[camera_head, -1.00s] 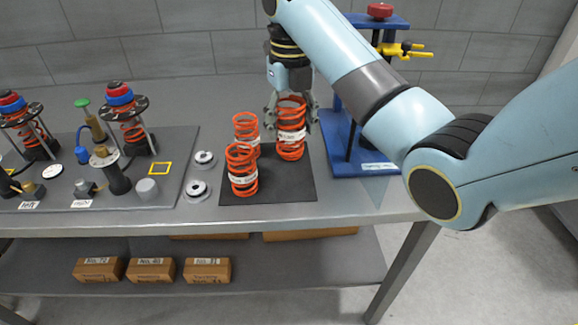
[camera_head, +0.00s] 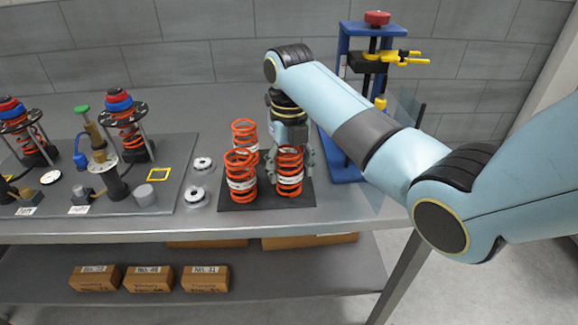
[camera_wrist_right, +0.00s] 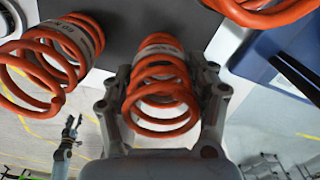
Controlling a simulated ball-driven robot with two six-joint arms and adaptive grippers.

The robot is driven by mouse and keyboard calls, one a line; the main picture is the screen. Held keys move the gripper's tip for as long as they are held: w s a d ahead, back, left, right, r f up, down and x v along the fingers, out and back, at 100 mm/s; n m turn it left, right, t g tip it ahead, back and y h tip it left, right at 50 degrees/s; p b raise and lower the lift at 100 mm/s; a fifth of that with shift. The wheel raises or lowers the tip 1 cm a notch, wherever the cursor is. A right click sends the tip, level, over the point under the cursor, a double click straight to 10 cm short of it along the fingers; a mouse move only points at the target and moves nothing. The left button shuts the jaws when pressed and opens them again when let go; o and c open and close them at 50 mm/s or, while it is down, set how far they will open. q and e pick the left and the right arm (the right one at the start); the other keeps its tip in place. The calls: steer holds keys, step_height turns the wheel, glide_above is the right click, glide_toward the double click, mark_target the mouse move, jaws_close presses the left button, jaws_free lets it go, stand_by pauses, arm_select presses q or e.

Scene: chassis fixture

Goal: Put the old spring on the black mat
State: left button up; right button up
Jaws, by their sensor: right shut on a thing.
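Three orange coil springs with pale label bands show at the black mat (camera_head: 235,205) in the head view. My right gripper (camera_head: 290,155) is shut on the spring at the right (camera_head: 289,173), with its fingers on either side. The right wrist view shows this spring (camera_wrist_right: 162,88) upright between the fingers (camera_wrist_right: 165,105). I cannot tell whether its bottom touches the mat. A second spring (camera_head: 241,178) stands just left of it. A third spring (camera_head: 245,132) stands behind. The labels are too small to read for which is old. My left gripper (camera_wrist_right: 72,128) shows small in the wrist view.
A blue press (camera_head: 347,150) stands right of the mat. Two silver rings (camera_head: 202,163) lie left of it. A fixture board with two spring assemblies (camera_head: 128,125) is further left. Boxes (camera_head: 205,278) sit on the lower shelf. The mat's front edge is near the table edge.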

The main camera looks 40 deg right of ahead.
steer(key=o, duration=1.3)
steer(key=shift+o, duration=1.4)
steer(key=shift+r, duration=0.1)
steer(key=shift+r, duration=0.3)
step_height(320, 180, up, 12)
steer(key=p, duration=0.3)
steer(key=shift+f+p, duration=0.25)
steer(key=shift+p, duration=0.15)
